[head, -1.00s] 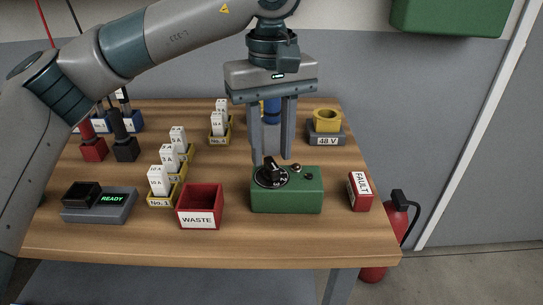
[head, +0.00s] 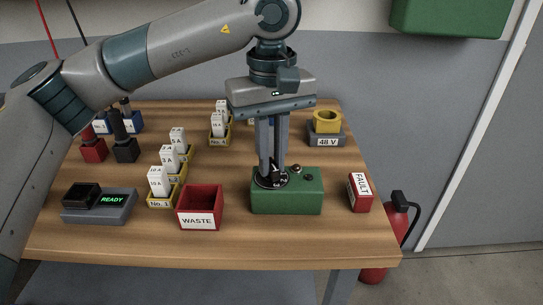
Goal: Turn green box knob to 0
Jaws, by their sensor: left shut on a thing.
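The green box (head: 298,200) stands on the wooden table, right of the table's middle. Its black knob (head: 272,173) sits on a round black dial (head: 263,183) with white marks on the box's top left. My left gripper (head: 272,168) points straight down over the dial, its two fingers close together and shut on the knob. The fingers partly hide the knob, and the dial marks are too small to read surely. Two small round parts (head: 302,172) show on the box top, right of the dial. My right gripper is not in view.
A red WASTE bin (head: 201,208) stands left of the green box, and a red FAULT block (head: 360,191) stands right of it. Behind are a 48 V base with a yellow ring (head: 326,122) and yellow holders with white blocks (head: 169,160). A READY device (head: 100,203) is at the left.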

